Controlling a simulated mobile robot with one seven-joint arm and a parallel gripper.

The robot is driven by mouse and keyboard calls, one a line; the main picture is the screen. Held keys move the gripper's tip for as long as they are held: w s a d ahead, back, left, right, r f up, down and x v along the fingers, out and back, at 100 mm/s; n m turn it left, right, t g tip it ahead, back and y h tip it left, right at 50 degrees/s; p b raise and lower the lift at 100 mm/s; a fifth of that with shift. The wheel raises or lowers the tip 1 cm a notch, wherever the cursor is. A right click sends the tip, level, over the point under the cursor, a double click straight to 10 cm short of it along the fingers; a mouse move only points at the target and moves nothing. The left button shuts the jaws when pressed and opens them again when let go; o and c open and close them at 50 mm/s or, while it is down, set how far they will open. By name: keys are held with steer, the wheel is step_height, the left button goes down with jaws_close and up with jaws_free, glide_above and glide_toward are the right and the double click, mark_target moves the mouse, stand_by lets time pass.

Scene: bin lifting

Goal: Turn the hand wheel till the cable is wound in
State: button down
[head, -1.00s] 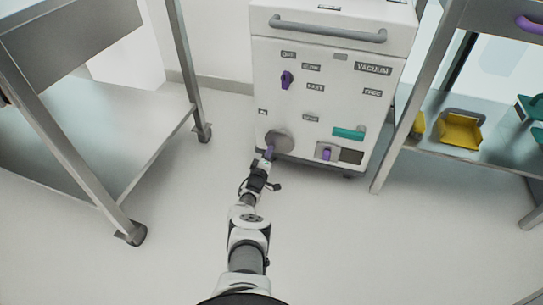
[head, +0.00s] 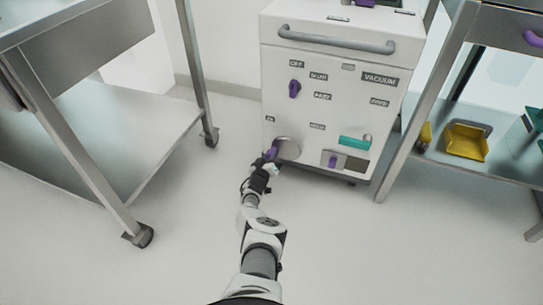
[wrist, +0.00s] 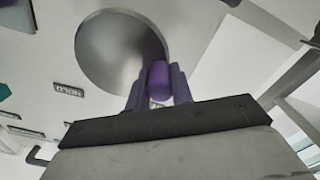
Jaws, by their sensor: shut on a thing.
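The hand wheel is a round grey metal disc (head: 290,148) low on the left of the white cabinet's front. It fills the upper left of the wrist view (wrist: 105,50). Its purple handle (wrist: 159,82) stands out near the rim, at the wheel's left side in the head view. My gripper (head: 270,159) reaches it from below. In the wrist view my gripper (wrist: 157,92) has a finger on each side of the handle and is shut on it. I cannot make out any cable.
The white cabinet (head: 330,75) carries a purple knob (head: 294,89), a teal handle (head: 355,141), a purple-marked slot (head: 333,160) and labels. A wheeled metal table (head: 150,135) stands left. A shelf unit (head: 480,168) with a yellow bin (head: 466,140) stands right. The floor between is clear.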

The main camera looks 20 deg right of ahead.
steer(key=shift+a, duration=0.1)
stand_by(0.3)
steer(key=c, duration=1.2)
jaws_free()
steer(key=shift+r, duration=0.1)
steer(key=shift+s+a+r+p, duration=0.15)
steer(key=shift+s+a+p, duration=0.3)
steer(key=shift+p, duration=0.5)
steer(key=p+v, duration=0.9)
steer(key=v, duration=0.3)
steer(key=shift+s, duration=0.3)
steer(key=shift+f, duration=0.25)
